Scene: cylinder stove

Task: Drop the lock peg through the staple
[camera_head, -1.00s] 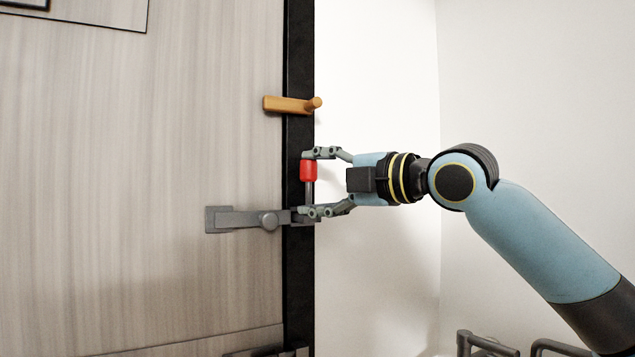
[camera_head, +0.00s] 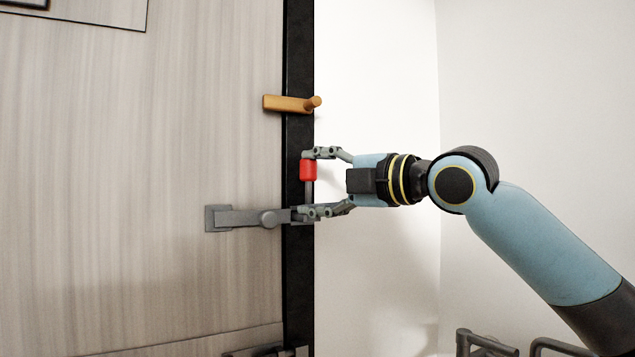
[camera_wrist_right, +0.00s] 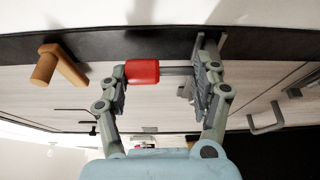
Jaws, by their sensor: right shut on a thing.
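The lock peg has a red head (camera_head: 308,169) and a grey shaft (camera_head: 310,191). It stands upright in the head view, with the head at the top. My right gripper (camera_head: 311,183) is shut on the peg, one finger at the head end and the other near the shaft's lower end. The peg also shows lying across between the fingers in the right wrist view (camera_wrist_right: 142,71). A grey latch bar (camera_head: 240,218) runs across the door to the black post. The staple is at the bar's right end, largely hidden by the lower finger, so I cannot tell whether the shaft is in it. My left gripper is not in view.
An orange wooden peg handle (camera_head: 288,104) sticks out above the gripper; it also shows in the right wrist view (camera_wrist_right: 50,65). The black post (camera_head: 298,270) edges the pale wood door (camera_head: 120,150). Grey bent bars (camera_head: 485,343) stand at the bottom right. White wall lies behind the arm.

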